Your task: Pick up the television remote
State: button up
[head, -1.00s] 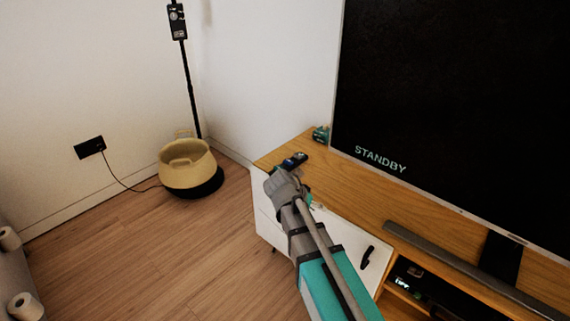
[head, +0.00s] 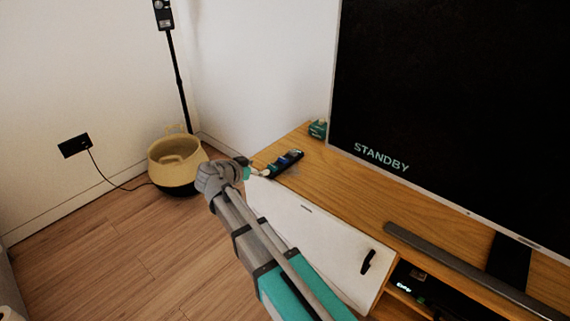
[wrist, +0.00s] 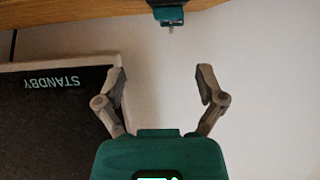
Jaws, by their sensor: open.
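The television remote (head: 286,163) is a dark, slim object with a blue patch, lying on the wooden top of the TV stand (head: 350,185) near its left end in the head view. My gripper (head: 258,172) is at the stand's left edge, just left of the remote's near end; I cannot tell from this view whether they touch. In the wrist view my gripper (wrist: 162,76) has its two fingers spread, with only white wall between them. I cannot make out the remote in the wrist view.
A small green object (head: 318,128) stands at the stand's back left corner, beside the TV (head: 430,110) showing STANDBY. It seems to show upside down in the wrist view (wrist: 168,14). A soundbar (head: 450,262) lies in front. A basket (head: 178,160) is on the floor, left.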

jog(key=b, duration=0.3)
send_near(282, 159)
jog(key=shift+w+d+f, duration=1)
jog(key=shift+d, duration=0.25)
jog(key=shift+w+d+f, duration=0.1)
jog(key=shift+w+d, duration=0.2)
jog(key=shift+w, duration=0.05)
jog(key=shift+w+a+r+b+x, duration=0.15)
jog(key=shift+b+x, duration=0.3)
jog(key=shift+x, duration=0.85)
jog(key=shift+w+a+r+b+x, duration=0.15)
jog(key=shift+b+x, duration=0.25)
jog(key=shift+x, duration=0.9)
grip_shut()
